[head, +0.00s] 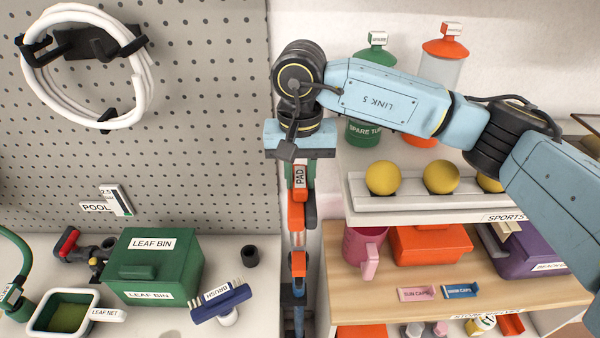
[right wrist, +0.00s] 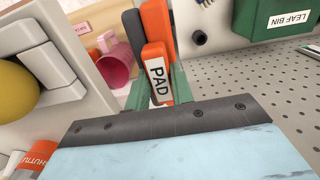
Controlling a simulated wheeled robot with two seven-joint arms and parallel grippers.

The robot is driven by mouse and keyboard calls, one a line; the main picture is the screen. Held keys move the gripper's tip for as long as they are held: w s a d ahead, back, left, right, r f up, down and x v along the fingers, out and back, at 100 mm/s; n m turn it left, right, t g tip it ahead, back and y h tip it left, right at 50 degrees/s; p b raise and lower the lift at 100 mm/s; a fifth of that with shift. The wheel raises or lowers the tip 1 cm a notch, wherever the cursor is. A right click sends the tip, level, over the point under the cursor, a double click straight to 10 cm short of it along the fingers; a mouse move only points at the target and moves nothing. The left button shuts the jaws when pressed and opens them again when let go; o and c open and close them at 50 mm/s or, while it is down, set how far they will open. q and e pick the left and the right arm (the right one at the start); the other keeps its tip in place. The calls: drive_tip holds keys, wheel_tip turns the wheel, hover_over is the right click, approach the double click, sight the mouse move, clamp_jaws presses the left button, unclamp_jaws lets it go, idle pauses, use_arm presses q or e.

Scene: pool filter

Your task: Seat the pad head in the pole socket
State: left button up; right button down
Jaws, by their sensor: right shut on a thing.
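The pad head (head: 299,178) is an orange piece with a white PAD label; it also shows in the right wrist view (right wrist: 156,72). My right gripper (head: 301,186) is shut on it, its green fingers on either side, pointing down. It holds the pad head beside the right edge of the pegboard, over the gap between counter and shelf. A short dark open-topped cylinder (head: 250,256) stands on the white counter, below and left of the pad head and apart from it; I cannot tell whether it is the pole socket. My left gripper is not in view.
The green leaf bin (head: 150,270), the blue brush head (head: 221,301) and the leaf net (head: 65,314) are on the counter. Orange and blue parts (head: 297,264) run down below the pad head. The shelf with yellow balls (head: 383,177) stands close on the right.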

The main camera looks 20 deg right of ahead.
drive_tip(key=shift+f+b, duration=1.3)
drive_tip(key=shift+f, duration=0.15)
drive_tip(key=shift+s+a+f+b, duration=0.1)
drive_tip(key=shift+f+b, duration=0.3)
drive_tip(key=shift+f, duration=0.05)
drive_tip(key=shift+s+f+b, duration=0.15)
drive_tip(key=shift+f+b, duration=0.35)
drive_tip(key=shift+f, duration=0.15)
drive_tip(key=shift+s+r, duration=0.15)
drive_tip(key=shift+r, duration=0.05)
drive_tip(key=shift+r, duration=0.5)
drive_tip(key=shift+w+b, duration=0.2)
drive_tip(key=shift+b, duration=0.25)
idle(1.0)
